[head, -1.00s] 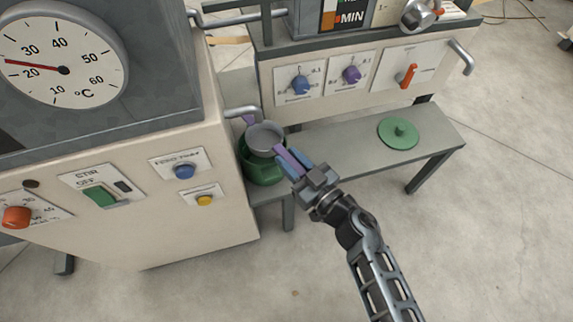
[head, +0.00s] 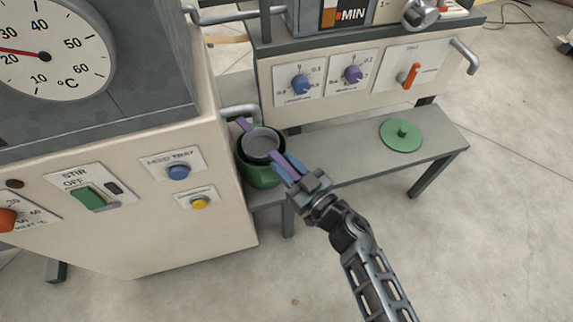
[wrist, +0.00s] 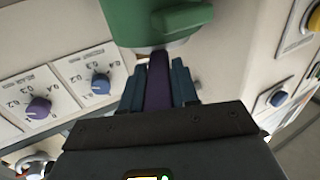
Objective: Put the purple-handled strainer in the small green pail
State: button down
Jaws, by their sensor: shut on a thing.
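The strainer is a round grey bowl (head: 262,142) with a purple handle, seen at the mouth of the small green pail (head: 260,176). My gripper (head: 281,163) is shut on the purple handle, from the near right side of the pail. A second purple piece (head: 243,124) sticks out on the bowl's far left side. In the wrist view, the purple handle (wrist: 158,82) lies between the blue fingers, with the green pail (wrist: 140,25) just beyond. I cannot tell whether the bowl touches the pail.
The pail stands at the left end of a grey bench (head: 345,150), close beside a beige machine cabinet (head: 130,240) with a grey pipe (head: 238,111) above it. A green lid (head: 401,136) lies farther right on the bench. A control panel with knobs stands behind.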

jog(key=shift+f, duration=0.4)
jog(key=c, duration=0.8)
grip_release()
jog(key=shift+c, duration=0.2)
jog(key=shift+r, duration=0.25)
jog(key=shift+r+p, duration=0.3)
jog(key=shift+r, duration=0.2)
jog(key=p+v, duration=0.2)
jog(key=v, duration=1)
jog(key=shift+s, duration=0.1)
